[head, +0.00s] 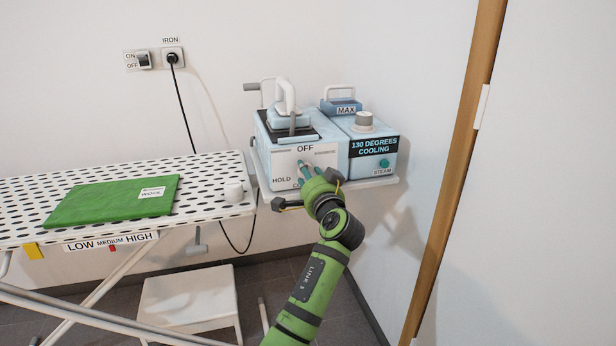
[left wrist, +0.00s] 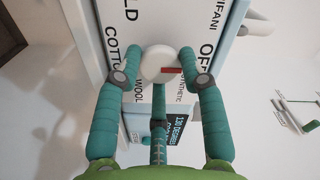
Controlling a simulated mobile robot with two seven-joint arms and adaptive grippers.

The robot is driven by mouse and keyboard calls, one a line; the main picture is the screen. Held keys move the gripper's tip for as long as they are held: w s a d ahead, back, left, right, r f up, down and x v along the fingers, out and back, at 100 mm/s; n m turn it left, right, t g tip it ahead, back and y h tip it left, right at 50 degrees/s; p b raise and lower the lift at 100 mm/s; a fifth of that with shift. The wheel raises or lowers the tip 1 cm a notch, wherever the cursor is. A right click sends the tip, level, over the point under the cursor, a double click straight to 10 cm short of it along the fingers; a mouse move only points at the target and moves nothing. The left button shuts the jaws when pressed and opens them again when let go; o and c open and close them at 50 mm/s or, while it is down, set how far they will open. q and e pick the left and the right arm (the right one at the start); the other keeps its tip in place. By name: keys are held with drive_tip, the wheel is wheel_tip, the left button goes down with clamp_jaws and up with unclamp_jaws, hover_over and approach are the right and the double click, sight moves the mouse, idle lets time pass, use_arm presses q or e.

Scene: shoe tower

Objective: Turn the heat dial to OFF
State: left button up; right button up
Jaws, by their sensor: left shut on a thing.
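The heat dial (left wrist: 155,64) is a round white knob with a red mark, seen in the left wrist view on the front panel (head: 284,158) of the pale blue iron station. OFF stands at the panel's top, HOLD at its left. My left gripper (head: 304,168) reaches the panel from below. Its teal fingers are shut on the dial from both sides. In the left wrist view the red mark points right, between the OFF and SYNTHETIC labels. Whether it lines up with OFF I cannot tell. The fingers mostly hide the dial in the head view. My right gripper is not in view.
A perforated ironing board (head: 214,170) with a green cloth (head: 112,200) is at left. A wooden door edge (head: 455,150) rises at right.

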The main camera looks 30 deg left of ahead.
use_arm(q)
drive_tip(key=shift+w+d+r, duration=0.15)
drive_tip(key=shift+d+r, duration=0.05)
drive_tip(key=o, duration=0.9)
drive_tip(key=shift+o, duration=1.1)
drive_tip(key=shift+f, duration=0.1)
drive_tip(key=v, duration=1.2)
drive_tip(key=shift+a, duration=0.1)
